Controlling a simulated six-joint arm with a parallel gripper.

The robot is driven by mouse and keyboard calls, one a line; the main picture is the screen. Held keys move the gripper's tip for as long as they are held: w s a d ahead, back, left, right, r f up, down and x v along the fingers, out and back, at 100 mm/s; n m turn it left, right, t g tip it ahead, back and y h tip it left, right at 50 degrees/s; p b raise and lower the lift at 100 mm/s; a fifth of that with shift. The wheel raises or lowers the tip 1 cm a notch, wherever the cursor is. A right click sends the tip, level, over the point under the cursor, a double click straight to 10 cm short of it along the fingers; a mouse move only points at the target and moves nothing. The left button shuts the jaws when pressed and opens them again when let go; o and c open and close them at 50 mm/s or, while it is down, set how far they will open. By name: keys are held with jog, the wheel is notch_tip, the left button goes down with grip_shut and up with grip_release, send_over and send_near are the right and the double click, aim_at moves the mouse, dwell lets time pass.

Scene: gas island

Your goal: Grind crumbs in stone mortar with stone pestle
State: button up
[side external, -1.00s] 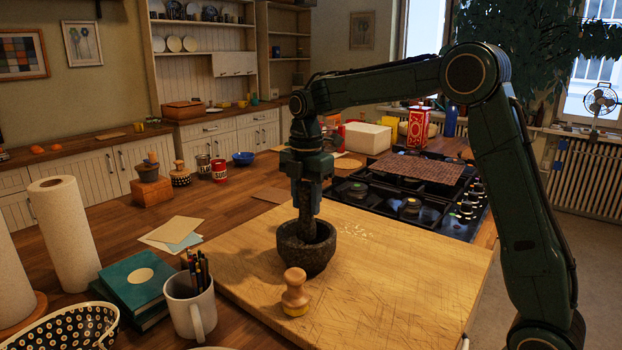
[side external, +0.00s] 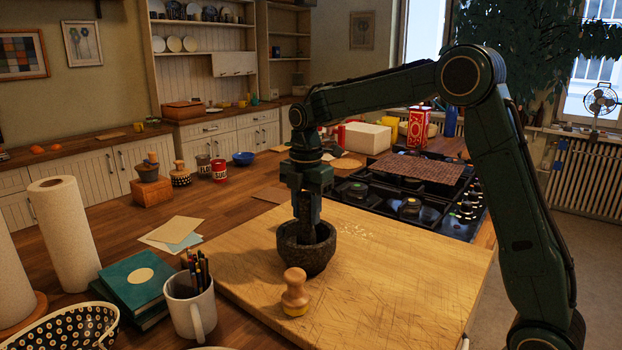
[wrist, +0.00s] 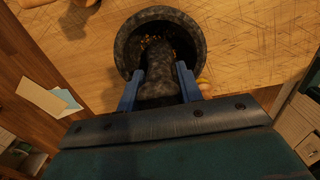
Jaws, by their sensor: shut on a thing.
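The dark stone mortar (side external: 306,255) stands upright on the wooden board (side external: 400,280). My gripper (side external: 307,208) is above it, pointing down. In the wrist view my gripper (wrist: 158,85) has its two blue fingers shut on the stone pestle (wrist: 157,75), one on each side. The pestle's lower end is inside the mortar (wrist: 130,55); whether it touches the bottom is hidden. Some yellowish crumbs (wrist: 178,51) show inside the mortar beside the pestle. A few pale crumbs (side external: 356,230) lie on the board behind and right of the mortar.
A wooden stamp-like object (side external: 295,292) stands on the board just in front of the mortar. A mug of pencils (side external: 190,305) and teal books (side external: 138,283) stand left. The black hob (side external: 410,205) lies behind. The board's right side is clear.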

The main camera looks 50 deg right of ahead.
jog(key=shift+f, duration=1.15)
dwell(1.7)
jog(key=shift+s, duration=0.2)
jog(key=shift+s, duration=0.45)
jog(key=shift+d, duration=0.15)
jog(key=shift+w+d, duration=0.25)
jog(key=shift+d, duration=0.15)
grip_shut()
jog(key=shift+w, duration=0.2)
jog(key=shift+w, duration=0.45)
jog(key=shift+w+a+r, duration=0.1)
jog(key=shift+w+a, duration=0.05)
jog(key=shift+a, duration=0.15)
